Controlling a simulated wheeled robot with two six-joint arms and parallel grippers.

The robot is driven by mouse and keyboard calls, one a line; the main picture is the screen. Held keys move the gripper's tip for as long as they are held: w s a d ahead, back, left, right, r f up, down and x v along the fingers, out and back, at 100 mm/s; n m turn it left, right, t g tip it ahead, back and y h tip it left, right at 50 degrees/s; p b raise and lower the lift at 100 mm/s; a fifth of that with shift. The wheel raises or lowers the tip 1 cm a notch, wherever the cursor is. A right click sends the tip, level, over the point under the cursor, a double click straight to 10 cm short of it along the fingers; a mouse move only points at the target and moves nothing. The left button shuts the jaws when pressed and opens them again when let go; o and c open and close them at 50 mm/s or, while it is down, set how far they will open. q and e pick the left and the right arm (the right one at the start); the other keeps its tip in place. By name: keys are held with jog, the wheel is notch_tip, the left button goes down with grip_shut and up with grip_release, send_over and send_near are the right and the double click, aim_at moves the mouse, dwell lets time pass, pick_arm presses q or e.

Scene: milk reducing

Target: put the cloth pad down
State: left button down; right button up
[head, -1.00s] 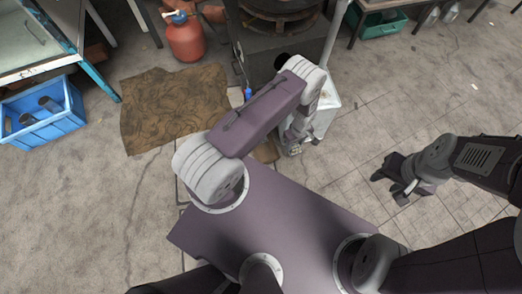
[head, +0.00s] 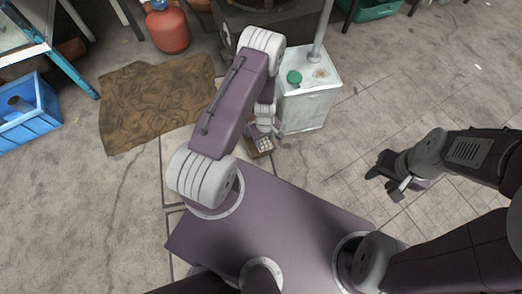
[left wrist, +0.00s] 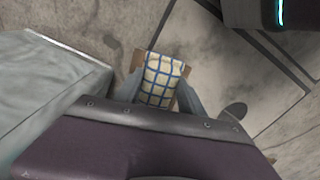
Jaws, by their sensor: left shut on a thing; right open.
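The cloth pad (head: 264,144) is white with a blue check. My left gripper (head: 262,134) is shut on it, low beside the white cabinet. In the left wrist view the pad (left wrist: 162,82) lies between the two fingers of my left gripper (left wrist: 160,92). A brown, flat-edged piece (left wrist: 138,82) shows under and around the pad. I cannot tell whether the pad touches it or hangs just above. My right gripper (head: 392,184) is open and empty over the tiled floor at the right.
The white cabinet (head: 303,108), with a green lid (head: 294,77) on top, stands just right of my left gripper. A brown mat (head: 155,100), a blue crate (head: 28,112) and a red gas cylinder (head: 168,30) are at the left. The floor at the right is mostly clear.

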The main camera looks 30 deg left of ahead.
aim_at(261, 144)
pick_arm(q)
jog(key=shift+s+a+f, duration=0.1)
jog(key=shift+a+f, duration=0.4)
jog(key=shift+f, duration=0.05)
jog(key=shift+s+a+r, duration=0.1)
jog(key=shift+a+r, duration=0.05)
jog(key=shift+r, duration=0.05)
notch_tip(261, 144, down, 4)
jog(key=b, duration=0.4)
jog(key=shift+f+b, duration=0.15)
jog(key=shift+b, duration=0.15)
jog(key=shift+r, duration=0.2)
jog(key=shift+f, duration=0.15)
jog(key=c, duration=0.7)
grip_release()
pick_arm(e)
notch_tip(261, 144, down, 6)
jog(key=shift+r, duration=0.15)
jog(key=shift+r, duration=0.1)
